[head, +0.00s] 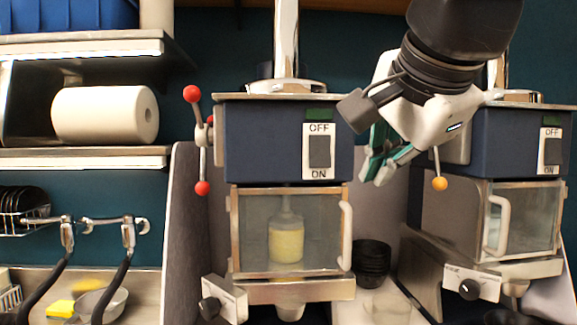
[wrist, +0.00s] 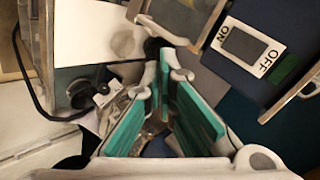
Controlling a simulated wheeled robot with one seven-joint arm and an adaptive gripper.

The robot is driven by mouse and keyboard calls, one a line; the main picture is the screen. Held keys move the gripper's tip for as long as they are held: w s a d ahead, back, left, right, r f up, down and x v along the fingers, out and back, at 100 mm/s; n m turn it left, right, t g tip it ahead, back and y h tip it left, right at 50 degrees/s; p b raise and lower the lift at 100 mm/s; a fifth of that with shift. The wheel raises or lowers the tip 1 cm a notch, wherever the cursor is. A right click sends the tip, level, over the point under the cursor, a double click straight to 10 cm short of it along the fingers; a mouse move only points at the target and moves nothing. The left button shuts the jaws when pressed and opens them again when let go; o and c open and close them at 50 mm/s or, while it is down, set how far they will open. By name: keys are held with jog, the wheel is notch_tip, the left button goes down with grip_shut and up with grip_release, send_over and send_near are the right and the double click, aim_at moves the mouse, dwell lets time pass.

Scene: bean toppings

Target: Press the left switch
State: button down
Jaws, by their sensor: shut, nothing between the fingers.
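The left switch (head: 320,152) is a dark rocker on a white plate marked OFF above and ON below, on the front of the left blue machine (head: 255,140). My gripper (head: 377,168) is shut and empty, to the right of this switch and apart from it, in front of the gap between the two machines. A similar right switch (head: 552,152) is on the right machine (head: 480,145). In the wrist view my teal fingers (wrist: 172,110) angle toward each other, and a switch plate (wrist: 248,48) shows upside down at upper right; I cannot tell for certain which machine it belongs to.
Red-knobbed levers (head: 192,94) stick out left of the left machine. Its glass-fronted chamber (head: 236,230) holds a container of yellow stuff (head: 286,244). An orange-knobbed lever (head: 440,184) hangs beside my gripper. Black bowls (head: 371,262) are stacked between the machines.

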notch_tip(320, 180, up, 6)
jog(key=w+a+m+t, duration=0.1)
jog(key=w+a+m, duration=0.2)
jog(key=m, duration=0.1)
jog(key=shift+b, duration=0.35)
jog(key=p, duration=0.1)
send_near(320, 151)
jog(key=shift+w+d+f, duration=0.25)
jog(key=shift+w+f, duration=0.5)
jog(key=shift+f, duration=0.45)
jog(key=shift+w+d+f, duration=0.25)
jog(key=shift+w+f, duration=0.5)
jog(key=shift+f, duration=0.45)
jog(key=shift+w+d+f, duration=0.2)
jog(key=shift+w+f, duration=0.55)
jog(key=shift+f, duration=0.45)
